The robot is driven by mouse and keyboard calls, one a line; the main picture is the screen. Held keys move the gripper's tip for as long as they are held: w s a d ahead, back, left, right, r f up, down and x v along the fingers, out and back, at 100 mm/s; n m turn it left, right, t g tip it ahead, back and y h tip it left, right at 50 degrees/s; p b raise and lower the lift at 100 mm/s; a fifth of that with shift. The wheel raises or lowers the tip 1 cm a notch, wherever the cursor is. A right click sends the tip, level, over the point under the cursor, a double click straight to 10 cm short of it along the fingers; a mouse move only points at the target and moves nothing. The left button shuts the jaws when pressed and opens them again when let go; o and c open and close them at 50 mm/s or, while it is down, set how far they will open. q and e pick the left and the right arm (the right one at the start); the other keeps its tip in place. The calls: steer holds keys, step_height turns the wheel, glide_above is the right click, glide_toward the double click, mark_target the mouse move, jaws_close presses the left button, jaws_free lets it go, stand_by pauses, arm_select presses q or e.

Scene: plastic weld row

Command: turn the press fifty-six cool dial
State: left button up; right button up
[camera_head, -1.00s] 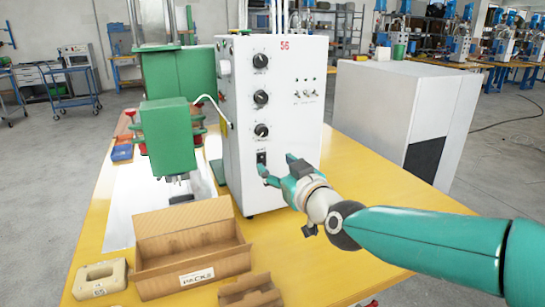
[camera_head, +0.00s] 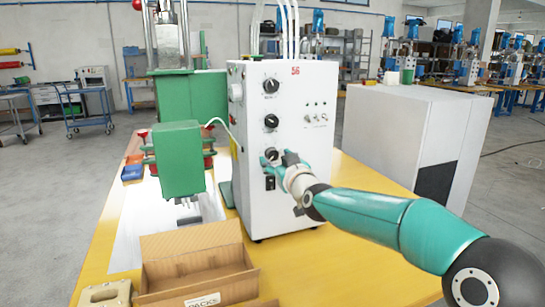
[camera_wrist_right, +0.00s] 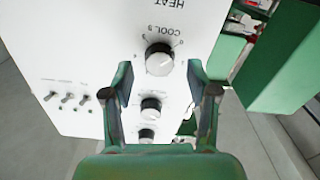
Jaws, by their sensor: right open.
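The white press box (camera_head: 307,155) marked 56 stands on the yellow table with dials in a column on its front. My right gripper (camera_wrist_right: 160,75) is open there, one finger on each side of the dial in the picture. The fingers appear apart from it; I cannot tell the depth gap. My left gripper is not in view.
Two more dials (camera_head: 271,86) (camera_head: 271,121) sit above, toggle switches (camera_head: 315,117) to their right and a black switch (camera_head: 270,183) below. A green press head (camera_head: 176,160) stands left, a cardboard box (camera_head: 195,262) in front. A large white cabinet (camera_head: 405,130) stands right.

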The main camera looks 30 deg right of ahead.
steer(key=shift+x, duration=1.05)
steer(key=c, duration=1)
steer(key=shift+a, duration=0.3)
jaws_close()
steer(key=shift+d, duration=0.2)
steer(key=shift+m, duration=0.3)
